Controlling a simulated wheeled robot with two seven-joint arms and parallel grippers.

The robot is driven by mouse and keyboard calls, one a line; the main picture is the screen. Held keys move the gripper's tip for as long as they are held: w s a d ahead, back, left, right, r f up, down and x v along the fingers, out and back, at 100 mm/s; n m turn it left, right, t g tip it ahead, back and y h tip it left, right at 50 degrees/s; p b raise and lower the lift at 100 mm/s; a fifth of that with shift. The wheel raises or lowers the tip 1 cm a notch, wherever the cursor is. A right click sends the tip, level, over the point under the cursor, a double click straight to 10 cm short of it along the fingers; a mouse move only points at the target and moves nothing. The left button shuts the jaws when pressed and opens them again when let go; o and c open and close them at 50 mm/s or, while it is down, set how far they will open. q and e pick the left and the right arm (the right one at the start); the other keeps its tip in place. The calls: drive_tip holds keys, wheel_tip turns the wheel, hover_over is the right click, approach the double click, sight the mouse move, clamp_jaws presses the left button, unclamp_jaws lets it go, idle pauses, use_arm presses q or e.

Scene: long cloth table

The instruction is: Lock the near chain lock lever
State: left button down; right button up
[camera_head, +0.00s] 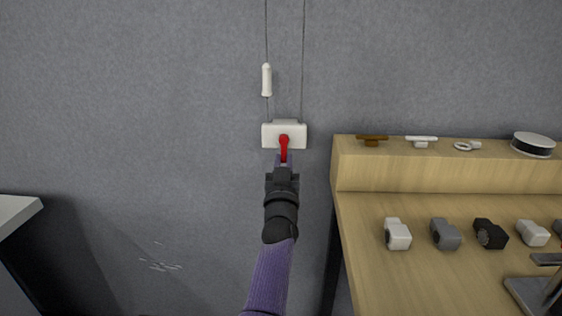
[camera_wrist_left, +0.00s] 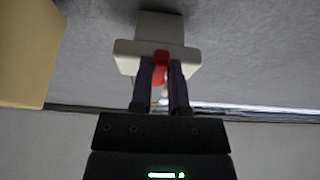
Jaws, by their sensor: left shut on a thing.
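The chain lock is a white block (camera_head: 268,136) on the grey wall, with two thin cords rising from it. Its red lever (camera_head: 284,143) hangs down from the block's front in the head view. My left gripper (camera_head: 283,160) reaches up from below and is shut on the lever. In the left wrist view the red lever (camera_wrist_left: 160,68) sits between the two fingers of my left gripper (camera_wrist_left: 161,78), in front of the white block (camera_wrist_left: 130,56). The fingers hide part of the lever. My right gripper is not in view.
A white pull handle (camera_head: 266,80) hangs on the left cord above the block. A wooden stepped table (camera_head: 370,270) with several small fittings stands close on the right. A pale table corner (camera_head: 15,212) is at the far left. The wall around the lock is clear.

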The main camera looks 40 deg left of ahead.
use_arm(q)
drive_tip(key=c, duration=0.6)
unclamp_jaws()
drive_tip(key=shift+d, duration=0.1)
drive_tip(key=p+v, duration=0.3)
drive_tip(key=v, duration=0.6)
drive_tip(key=shift+s+d+f, duration=0.2)
drive_tip(key=shift+s+f, duration=0.05)
drive_tip(key=shift+s, duration=0.05)
